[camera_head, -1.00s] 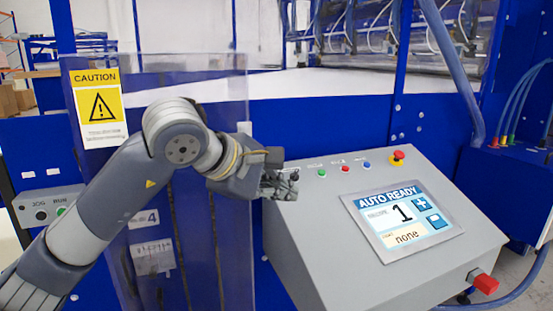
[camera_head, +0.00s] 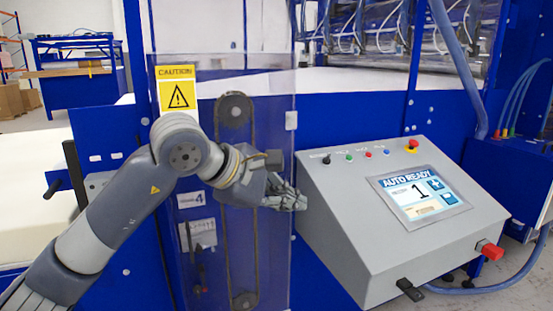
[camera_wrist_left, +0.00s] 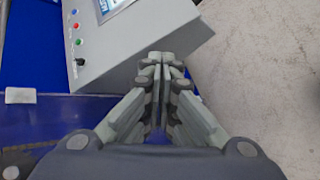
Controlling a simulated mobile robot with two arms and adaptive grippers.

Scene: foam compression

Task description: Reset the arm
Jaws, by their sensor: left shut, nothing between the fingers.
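My left arm comes in from the left in the head view, bent at the elbow in front of the clear panel. My left gripper (camera_head: 298,202) is at the left edge of the grey control console (camera_head: 345,245), in front of it in the picture. In the left wrist view its fingers (camera_wrist_left: 161,60) are together with nothing between them, overlapping the console's edge (camera_wrist_left: 150,35). Whether they touch the console I cannot tell. My right gripper is in neither view.
The console carries a touchscreen (camera_head: 418,197) reading "AUTO READY" and 1, small buttons, a red-topped button (camera_head: 411,146) and a red knob (camera_head: 492,250). A clear panel (camera_head: 270,120) with a caution sign (camera_head: 178,90) covers a belt. Open grey floor (camera_wrist_left: 270,80) shows beside the console.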

